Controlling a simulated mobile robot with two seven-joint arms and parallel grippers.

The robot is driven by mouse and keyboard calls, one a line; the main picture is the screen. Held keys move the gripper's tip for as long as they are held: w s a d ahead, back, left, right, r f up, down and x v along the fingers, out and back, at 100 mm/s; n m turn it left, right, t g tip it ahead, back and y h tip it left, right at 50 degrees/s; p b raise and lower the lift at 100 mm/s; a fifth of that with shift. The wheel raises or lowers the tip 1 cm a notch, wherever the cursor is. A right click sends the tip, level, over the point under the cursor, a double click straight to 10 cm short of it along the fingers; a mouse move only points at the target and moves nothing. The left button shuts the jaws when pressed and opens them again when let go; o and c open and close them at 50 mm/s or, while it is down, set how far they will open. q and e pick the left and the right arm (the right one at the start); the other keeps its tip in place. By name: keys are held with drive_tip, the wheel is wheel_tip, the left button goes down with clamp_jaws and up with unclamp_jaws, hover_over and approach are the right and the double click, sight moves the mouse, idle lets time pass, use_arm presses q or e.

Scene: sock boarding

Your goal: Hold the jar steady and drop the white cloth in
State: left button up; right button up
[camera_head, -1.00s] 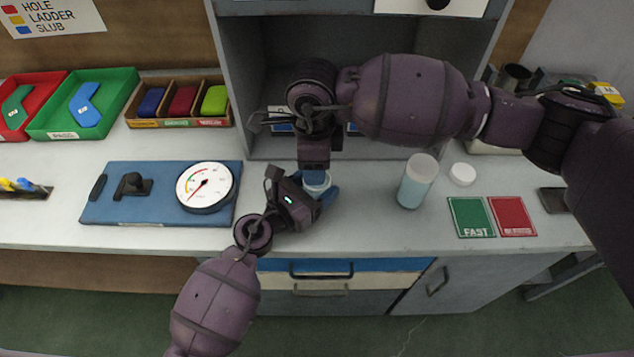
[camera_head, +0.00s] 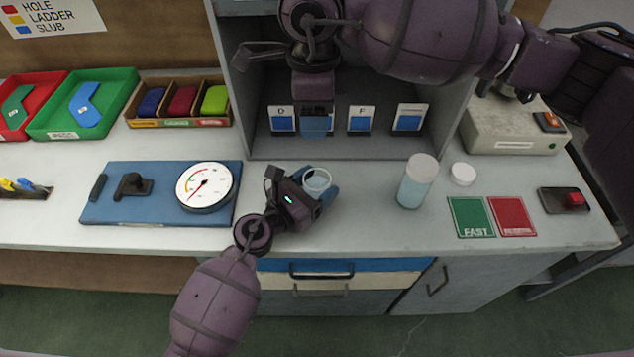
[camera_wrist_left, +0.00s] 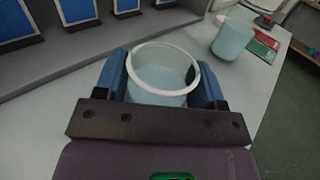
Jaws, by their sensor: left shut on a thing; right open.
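A small clear jar (camera_head: 317,180) with a pale rim stands on the counter. My left gripper (camera_head: 316,190) is shut around its sides, with a blue finger on either side. In the left wrist view the jar (camera_wrist_left: 163,72) is upright and open at the top, with pale blue content inside. I cannot make out a separate white cloth in it or anywhere else. My right gripper (camera_head: 315,125) is open, pointing down, above and behind the jar in front of the cabinet opening. Nothing shows in it.
A taller pale blue container (camera_head: 417,183) and a white round lid (camera_head: 463,174) stand right of the jar. Green (camera_head: 471,217) and red (camera_head: 512,216) cards lie further right. A blue board (camera_head: 150,205) with a dial gauge (camera_head: 205,187) lies left. Several blue-and-white cards stand in the cabinet.

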use_arm(q)
drive_tip(key=o, duration=1.1)
drive_tip(key=v, duration=1.2)
